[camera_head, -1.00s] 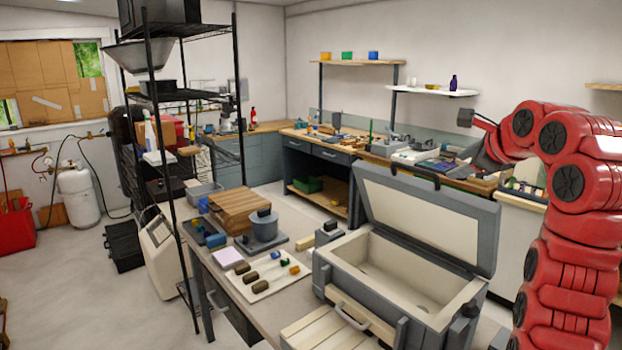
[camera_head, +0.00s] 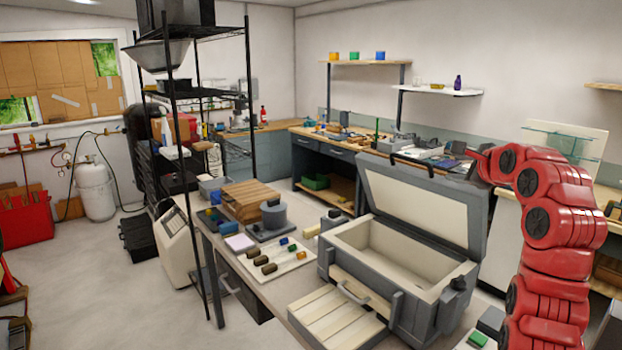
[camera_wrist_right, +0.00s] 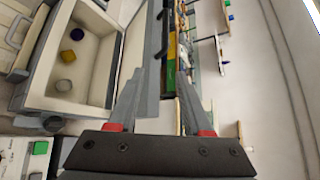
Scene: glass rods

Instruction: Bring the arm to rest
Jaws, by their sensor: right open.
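My right arm is red and bent at the right of the head view, its hand held above and behind the open grey chest. My right gripper (camera_head: 468,156) is small and partly hidden there, close past the raised lid's top right corner. In the right wrist view the gripper (camera_wrist_right: 160,82) shows clearly, with its two grey fingers apart and nothing between them. My left gripper is in neither view.
The grey chest (camera_head: 392,318) stands on the near table, its lid (camera_head: 425,205) raised. A pale panel with glassy bars (camera_head: 565,140) stands behind my arm. A black wire shelf (camera_head: 250,100) stands left.

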